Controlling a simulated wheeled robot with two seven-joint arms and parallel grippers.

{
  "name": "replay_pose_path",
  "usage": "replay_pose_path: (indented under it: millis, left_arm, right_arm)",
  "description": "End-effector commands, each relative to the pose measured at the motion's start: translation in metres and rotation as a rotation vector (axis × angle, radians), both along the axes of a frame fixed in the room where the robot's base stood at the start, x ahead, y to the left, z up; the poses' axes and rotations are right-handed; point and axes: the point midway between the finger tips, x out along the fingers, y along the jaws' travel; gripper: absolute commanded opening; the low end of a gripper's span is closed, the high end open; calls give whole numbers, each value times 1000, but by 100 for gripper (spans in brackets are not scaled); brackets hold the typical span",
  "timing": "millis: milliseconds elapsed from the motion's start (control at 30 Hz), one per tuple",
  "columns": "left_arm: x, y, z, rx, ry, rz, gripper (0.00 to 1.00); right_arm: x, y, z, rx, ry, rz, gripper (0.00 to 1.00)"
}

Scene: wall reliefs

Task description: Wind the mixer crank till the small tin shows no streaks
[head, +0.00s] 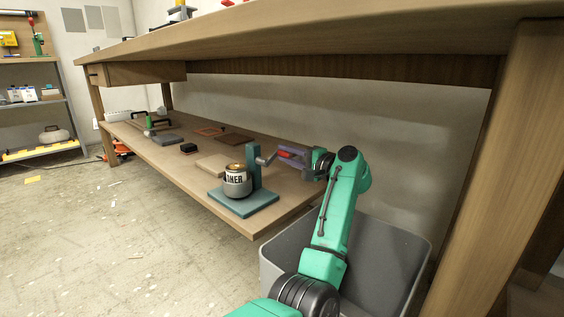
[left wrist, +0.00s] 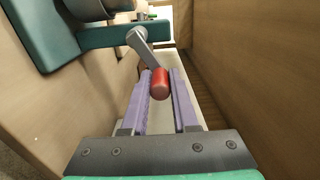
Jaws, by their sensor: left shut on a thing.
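The mixer (head: 254,166) has a teal base and upright post and stands on the low shelf under the table. The small tin (head: 238,182), grey with a pale label of dark letters, sits on its base. The tin's contents look brownish; streaks are too small to tell. The grey metal crank (head: 265,160) sticks out to the right of the post and also shows in the left wrist view (left wrist: 142,47). My left gripper (head: 287,154), with purple fingers, is shut on the crank's red handle (left wrist: 160,83). My right gripper is not in view.
The shelf (head: 215,210) also holds a pale board (head: 213,165), a brown board (head: 235,139) and a dark grey slab (head: 168,141). A grey bin (head: 395,250) stands below my left arm. The tabletop (head: 330,35) hangs above, with a table leg (head: 505,150) at right.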

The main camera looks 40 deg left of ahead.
Motion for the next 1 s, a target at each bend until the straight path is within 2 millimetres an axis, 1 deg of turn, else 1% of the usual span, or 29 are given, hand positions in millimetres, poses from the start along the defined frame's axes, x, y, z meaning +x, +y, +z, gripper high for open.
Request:
replay_pose_path:
  millis: [67, 367, 467, 500, 633, 933, 1000]
  left_arm:
    - [-1, 0, 5, 1, 0, -1, 10]
    - [-2, 0, 5, 2, 1, -2, 9]
    - [-9, -1, 8, 1, -3, -2, 10]
    - [-15, -1, 11, 1, -3, -1, 9]
    - [-25, -1, 21, 2, -2, -1, 9]
    - [-26, 0, 24, 3, 2, 0, 9]
    - [-28, 0, 23, 3, 0, 0, 9]
  right_arm:
    - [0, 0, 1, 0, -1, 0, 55]
    - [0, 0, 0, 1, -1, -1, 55]
    - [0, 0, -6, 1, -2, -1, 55]
    - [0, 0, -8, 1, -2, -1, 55]
    - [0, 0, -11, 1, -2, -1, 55]
    - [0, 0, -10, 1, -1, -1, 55]
    - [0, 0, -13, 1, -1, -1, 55]
